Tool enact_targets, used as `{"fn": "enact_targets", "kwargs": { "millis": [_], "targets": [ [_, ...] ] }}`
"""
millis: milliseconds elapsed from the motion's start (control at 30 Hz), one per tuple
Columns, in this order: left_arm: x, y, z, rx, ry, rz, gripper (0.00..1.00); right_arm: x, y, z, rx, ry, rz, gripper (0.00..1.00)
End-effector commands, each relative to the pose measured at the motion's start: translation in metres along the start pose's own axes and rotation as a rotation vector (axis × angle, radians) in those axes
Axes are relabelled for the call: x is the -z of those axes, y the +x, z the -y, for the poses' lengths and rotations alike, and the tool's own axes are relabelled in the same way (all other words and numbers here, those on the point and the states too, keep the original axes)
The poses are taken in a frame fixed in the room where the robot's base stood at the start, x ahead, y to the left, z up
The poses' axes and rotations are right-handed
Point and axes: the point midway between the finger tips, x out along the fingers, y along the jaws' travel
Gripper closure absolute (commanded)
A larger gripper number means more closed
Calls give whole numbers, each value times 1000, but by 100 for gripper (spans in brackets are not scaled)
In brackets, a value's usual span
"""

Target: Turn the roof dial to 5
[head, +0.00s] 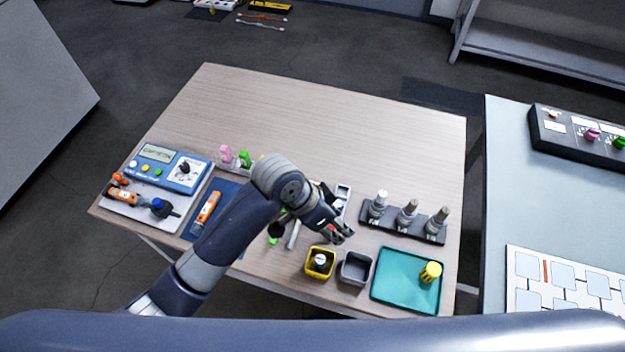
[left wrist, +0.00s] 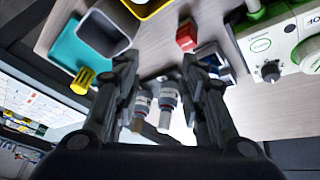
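No label reading "roof" is legible, so I cannot tell which dial is the roof dial. A blue instrument (head: 157,168) with a small display lies at the table's left, and a black knob (head: 184,168) sits on its white face. In the left wrist view a white and green device (left wrist: 262,45) carries a black knob (left wrist: 270,70) with marks around it; my left arm mostly hides that area in the head view. My left gripper (head: 342,232) is over the middle of the table, its fingers apart and empty in the left wrist view (left wrist: 160,70). My right gripper is out of view.
A black rack (head: 402,228) with upright metal sensors stands right of my gripper. A yellow bin (head: 308,266), a grey bin (head: 356,270) and a teal tray (head: 395,292) with a yellow cylinder (head: 431,271) are at the front. The table's back is clear.

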Motion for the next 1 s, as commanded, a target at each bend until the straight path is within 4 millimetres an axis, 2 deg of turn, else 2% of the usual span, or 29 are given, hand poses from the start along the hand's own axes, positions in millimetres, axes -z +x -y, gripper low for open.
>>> {"fn": "enact_targets", "kwargs": {
  "millis": [33, 100, 267, 600, 800, 1000],
  "targets": [
    [13, 0, 6, -4, 65, 27, 62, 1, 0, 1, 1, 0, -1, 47],
    [24, 0, 10, -18, 145, 70, 62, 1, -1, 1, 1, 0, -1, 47],
    [40, -7, 33, -23, 289, 190, 62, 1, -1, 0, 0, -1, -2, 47],
    [55, -55, 114, 42, 402, 420, 62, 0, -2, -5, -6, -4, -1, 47],
    [56, -67, 130, 57, 403, 460, 62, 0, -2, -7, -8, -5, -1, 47],
    [45, -47, 134, 55, 401, 462, 62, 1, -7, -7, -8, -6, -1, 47]
  ]
}}
